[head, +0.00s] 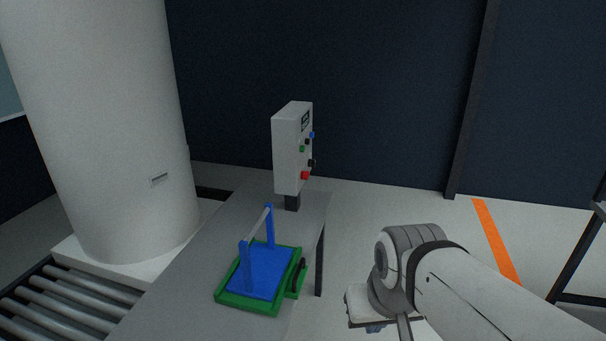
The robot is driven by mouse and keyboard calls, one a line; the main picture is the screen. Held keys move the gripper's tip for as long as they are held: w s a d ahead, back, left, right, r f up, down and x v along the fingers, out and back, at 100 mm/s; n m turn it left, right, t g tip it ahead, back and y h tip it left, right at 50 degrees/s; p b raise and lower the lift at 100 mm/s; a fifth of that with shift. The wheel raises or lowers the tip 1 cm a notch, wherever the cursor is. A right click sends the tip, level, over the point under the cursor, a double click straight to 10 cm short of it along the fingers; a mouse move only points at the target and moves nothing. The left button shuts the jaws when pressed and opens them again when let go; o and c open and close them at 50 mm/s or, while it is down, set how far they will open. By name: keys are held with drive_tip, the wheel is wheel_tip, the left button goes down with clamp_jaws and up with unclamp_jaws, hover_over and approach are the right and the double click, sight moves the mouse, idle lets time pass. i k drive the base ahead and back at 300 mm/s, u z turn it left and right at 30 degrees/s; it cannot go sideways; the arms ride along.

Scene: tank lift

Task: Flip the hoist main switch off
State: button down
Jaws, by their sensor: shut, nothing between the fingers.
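The hoist control box (286,150) is a pale grey box on a short dark post at the back of the grey table. Its front faces right and shows edge-on, with a dark display (305,121), small blue, green and black controls, a black knob-like part (312,163) and a red button (305,175) low down. Which control is the main switch, and its position, I cannot tell. My gripper (374,328) hangs below my wrist, right of the table and lower in the picture than the box. It is shut, empty and apart from the box; its fingertips are barely visible.
A green tray (226,297) with a blue insert and upright handle frame sits on the table (185,285). A large white cylinder (100,130) and a roller conveyor (45,308) are at left. Open floor lies right of the table, with an orange stripe (495,240).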

sight(304, 175)
drive_tip(key=z, duration=0.3)
drive_tip(key=i, duration=1.65)
drive_tip(key=u, duration=1.25)
drive_tip(key=k, duration=1.05)
drive_tip(key=z, duration=0.35)
drive_tip(key=i, duration=1)
drive_tip(key=z, duration=0.05)
